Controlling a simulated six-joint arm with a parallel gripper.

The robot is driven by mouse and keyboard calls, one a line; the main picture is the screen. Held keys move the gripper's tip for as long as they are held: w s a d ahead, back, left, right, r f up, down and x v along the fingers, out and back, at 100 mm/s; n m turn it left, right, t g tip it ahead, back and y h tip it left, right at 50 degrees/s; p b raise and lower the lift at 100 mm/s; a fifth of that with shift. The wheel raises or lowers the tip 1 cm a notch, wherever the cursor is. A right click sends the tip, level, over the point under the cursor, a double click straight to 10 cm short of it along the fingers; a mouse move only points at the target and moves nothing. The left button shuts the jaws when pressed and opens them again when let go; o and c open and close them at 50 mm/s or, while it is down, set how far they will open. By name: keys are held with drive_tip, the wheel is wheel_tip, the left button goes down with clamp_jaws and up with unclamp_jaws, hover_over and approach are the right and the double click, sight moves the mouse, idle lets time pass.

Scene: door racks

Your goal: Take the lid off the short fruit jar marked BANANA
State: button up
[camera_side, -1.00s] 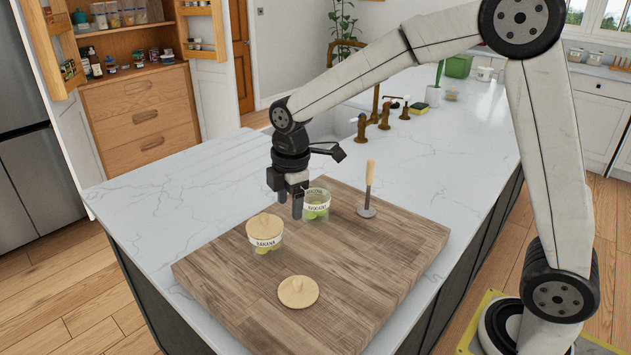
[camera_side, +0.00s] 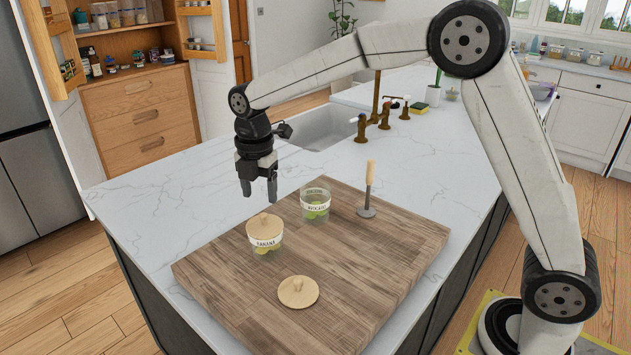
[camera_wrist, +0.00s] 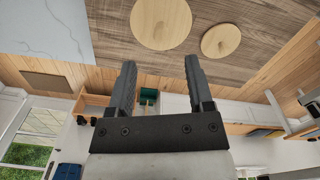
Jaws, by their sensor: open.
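The short BANANA jar (camera_side: 267,244) stands upright on the wooden board, with its round wooden lid (camera_side: 264,226) on top. My gripper (camera_side: 259,192) is open and empty, pointing down above and slightly behind this lid, apart from it. In the wrist view my gripper's two fingers (camera_wrist: 160,72) are spread with nothing between them. A large wooden disc, which looks like the BANANA lid (camera_wrist: 160,22), lies beyond the fingertips there. The jar's glass is hidden beneath it.
An open AVOCADO jar (camera_side: 316,206) with green pieces stands right of the BANANA jar. A loose wooden lid (camera_side: 298,292) lies near the front of the board (camera_side: 365,285). A wooden-handled tool (camera_side: 368,190) stands upright at the board's back right. The countertop left of the board is clear.

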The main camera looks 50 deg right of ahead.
sight(263, 215)
drive_tip(key=shift+f, duration=0.5)
drive_tip(key=shift+d+f, duration=0.1)
drive_tip(key=shift+f, duration=2.5)
clamp_jaws()
